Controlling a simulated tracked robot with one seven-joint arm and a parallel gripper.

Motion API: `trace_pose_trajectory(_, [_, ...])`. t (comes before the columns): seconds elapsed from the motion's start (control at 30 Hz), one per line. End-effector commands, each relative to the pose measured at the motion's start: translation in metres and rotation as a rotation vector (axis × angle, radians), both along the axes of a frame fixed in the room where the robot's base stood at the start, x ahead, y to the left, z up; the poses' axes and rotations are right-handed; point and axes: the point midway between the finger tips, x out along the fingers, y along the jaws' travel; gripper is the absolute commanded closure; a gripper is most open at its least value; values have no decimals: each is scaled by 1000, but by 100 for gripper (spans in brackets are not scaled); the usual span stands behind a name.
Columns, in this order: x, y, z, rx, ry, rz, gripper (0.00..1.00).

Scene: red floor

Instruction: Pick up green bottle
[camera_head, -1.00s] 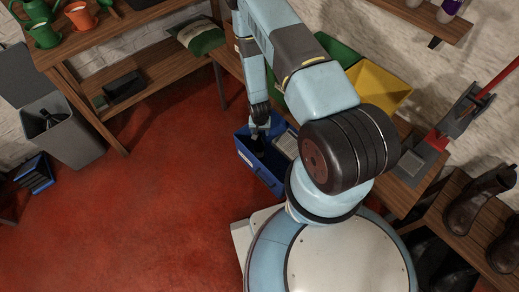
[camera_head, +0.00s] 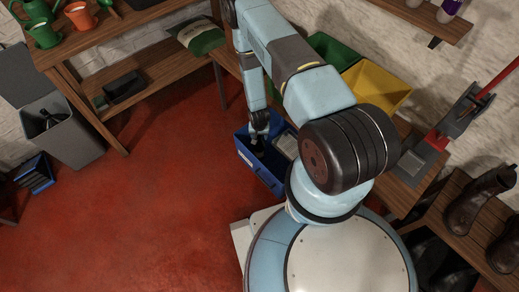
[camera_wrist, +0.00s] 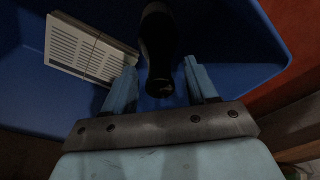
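A dark bottle (camera_wrist: 157,45) shows in the wrist view, inside the blue bin (camera_wrist: 232,35). In the dim light it looks nearly black, and I cannot make out a green colour. My gripper (camera_wrist: 161,75) is open, with one finger on each side of the bottle's near end and gaps visible on both sides. In the head view the gripper (camera_head: 257,143) reaches down into the blue bin (camera_head: 259,173). The bottle is not clearly visible there, as the gripper and shadow cover that spot.
Green (camera_head: 333,49) and yellow (camera_head: 378,86) bins stand behind my arm. A wooden bench (camera_head: 229,62) runs by the blue bin.

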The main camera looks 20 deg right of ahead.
Motion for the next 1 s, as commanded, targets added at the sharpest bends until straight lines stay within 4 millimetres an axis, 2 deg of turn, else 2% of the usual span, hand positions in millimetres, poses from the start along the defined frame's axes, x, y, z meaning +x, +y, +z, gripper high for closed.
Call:
trace_pose_trajectory(0.07, [0, 0, 0, 0, 0, 0, 51])
trace_pose_trajectory(0.57, [0, 0, 0, 0, 0, 0, 99])
trace_pose_trajectory(1.0, [0, 0, 0, 0, 0, 0, 100])
